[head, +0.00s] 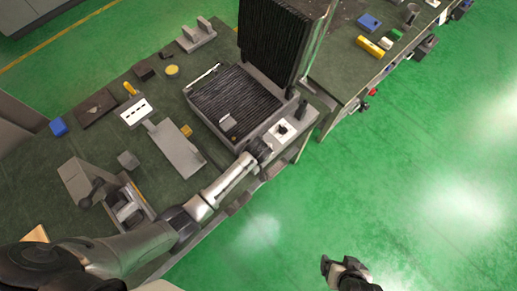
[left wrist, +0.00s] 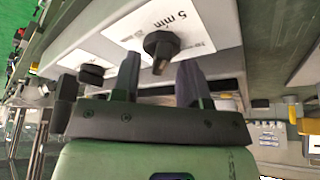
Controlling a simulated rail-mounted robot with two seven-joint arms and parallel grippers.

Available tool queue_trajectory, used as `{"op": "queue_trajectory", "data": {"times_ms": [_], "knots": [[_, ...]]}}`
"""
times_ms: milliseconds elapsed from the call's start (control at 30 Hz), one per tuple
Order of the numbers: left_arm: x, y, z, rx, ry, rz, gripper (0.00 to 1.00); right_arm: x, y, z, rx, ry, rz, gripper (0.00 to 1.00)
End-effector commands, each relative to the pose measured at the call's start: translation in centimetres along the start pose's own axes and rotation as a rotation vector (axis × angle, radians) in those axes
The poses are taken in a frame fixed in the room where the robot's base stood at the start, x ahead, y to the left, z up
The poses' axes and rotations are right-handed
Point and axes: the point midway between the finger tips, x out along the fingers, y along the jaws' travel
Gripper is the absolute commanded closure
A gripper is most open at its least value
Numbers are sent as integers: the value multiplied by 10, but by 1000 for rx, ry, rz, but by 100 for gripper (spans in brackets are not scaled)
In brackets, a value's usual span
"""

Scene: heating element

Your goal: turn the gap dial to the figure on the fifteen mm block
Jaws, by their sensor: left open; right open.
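No block's figure is readable. My right gripper (head: 342,268) is open and empty over the floor.
The machine's ribbed lid (head: 274,38) stands raised. A small grey block (head: 227,121) lies on the lower plate.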

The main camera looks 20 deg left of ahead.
Motion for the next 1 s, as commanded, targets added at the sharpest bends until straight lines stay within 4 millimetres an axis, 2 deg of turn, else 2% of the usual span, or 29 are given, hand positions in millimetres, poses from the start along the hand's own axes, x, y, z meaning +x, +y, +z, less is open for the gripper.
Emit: {"op": "queue_trajectory", "data": {"times_ms": [167, 467, 867, 1000], "knots": [[7, 0, 0, 0, -1, 0, 60, 1, -1, 1, 3, -1, -2, 11], [8, 0, 0, 0, -1, 0, 60, 1, -1, 1, 4, -2, -3, 11], [7, 0, 0, 0, -1, 0, 98, 2, -1, 1, 2, -3, -2, 11], [7, 0, 0, 0, 0, 0, 100, 2, 0, 1, -1, -3, 0, 11]]}}
